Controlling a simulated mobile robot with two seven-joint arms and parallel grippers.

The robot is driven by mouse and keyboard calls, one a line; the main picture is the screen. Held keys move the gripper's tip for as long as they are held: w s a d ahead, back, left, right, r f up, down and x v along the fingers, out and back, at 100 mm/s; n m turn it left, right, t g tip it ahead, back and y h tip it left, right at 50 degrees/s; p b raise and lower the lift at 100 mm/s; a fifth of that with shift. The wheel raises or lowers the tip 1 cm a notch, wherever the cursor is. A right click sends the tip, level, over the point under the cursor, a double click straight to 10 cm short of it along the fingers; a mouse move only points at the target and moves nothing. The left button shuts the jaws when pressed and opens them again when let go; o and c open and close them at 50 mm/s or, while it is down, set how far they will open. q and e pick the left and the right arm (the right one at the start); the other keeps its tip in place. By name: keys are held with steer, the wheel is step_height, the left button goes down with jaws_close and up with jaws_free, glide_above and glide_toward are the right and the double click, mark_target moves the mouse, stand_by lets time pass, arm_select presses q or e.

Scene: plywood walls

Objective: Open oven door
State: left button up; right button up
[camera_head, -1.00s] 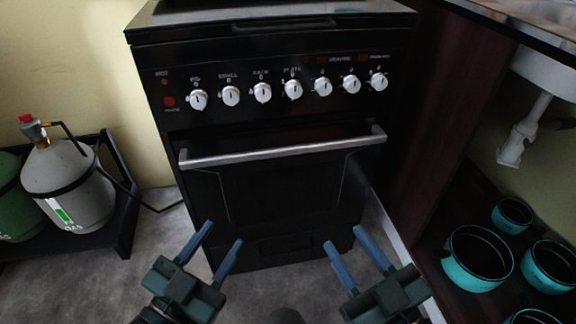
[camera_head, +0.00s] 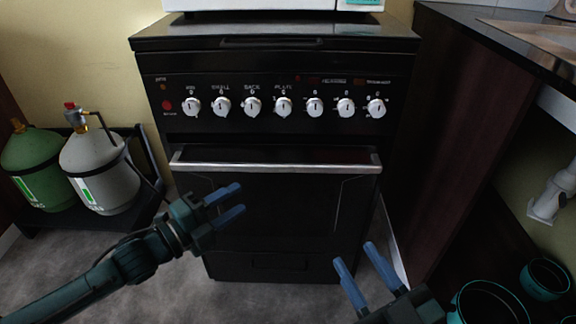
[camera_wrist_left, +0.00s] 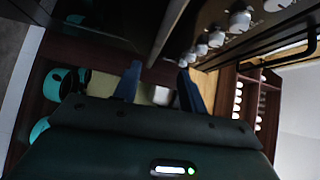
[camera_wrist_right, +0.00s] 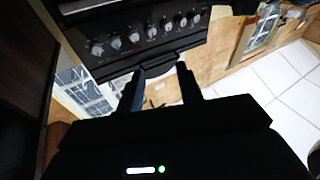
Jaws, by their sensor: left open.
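The black oven (camera_head: 275,220) stands ahead with its door shut. A silver bar handle (camera_head: 275,167) runs across the top of the door. In the head view my left gripper (camera_head: 231,204) is open and empty, in front of the door's left part and below the handle. In the left wrist view the handle (camera_wrist_left: 168,30) runs above and between the blue fingers (camera_wrist_left: 156,82), apart from them. My right gripper (camera_head: 362,274) is open and empty, low in front of the oven's right side. The right wrist view shows its fingers (camera_wrist_right: 160,90) spread with nothing between them.
A row of white knobs (camera_head: 283,107) lines the panel above the handle. A dark cabinet (camera_head: 455,130) stands close on the right, with teal pots (camera_head: 490,303) below. Gas cylinders (camera_head: 98,172) stand on a rack at the left. Grey floor lies before the oven.

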mark_target(276, 170)
arm_select(q)
steer(key=shift+m, duration=0.4)
steer(key=b+x, duration=0.1)
steer(key=x, duration=0.3)
steer(key=b+x, duration=0.1)
steer(key=x, duration=0.2)
steer(key=w+a+b+x, duration=0.1)
steer(key=x, duration=0.3)
steer(key=shift+w+d+b, duration=0.2)
steer(key=shift+d+b, duration=0.1)
steer(key=shift+w+d, duration=0.6)
arm_select(e)
steer(key=shift+w+r+t+y, duration=0.25)
steer(key=shift+r+t+y, duration=0.15)
steer(key=shift+r+y, duration=0.3)
steer(key=shift+f, duration=0.1)
arm_select(q)
jaws_close()
arm_select(e)
steer(key=shift+f, duration=0.2)
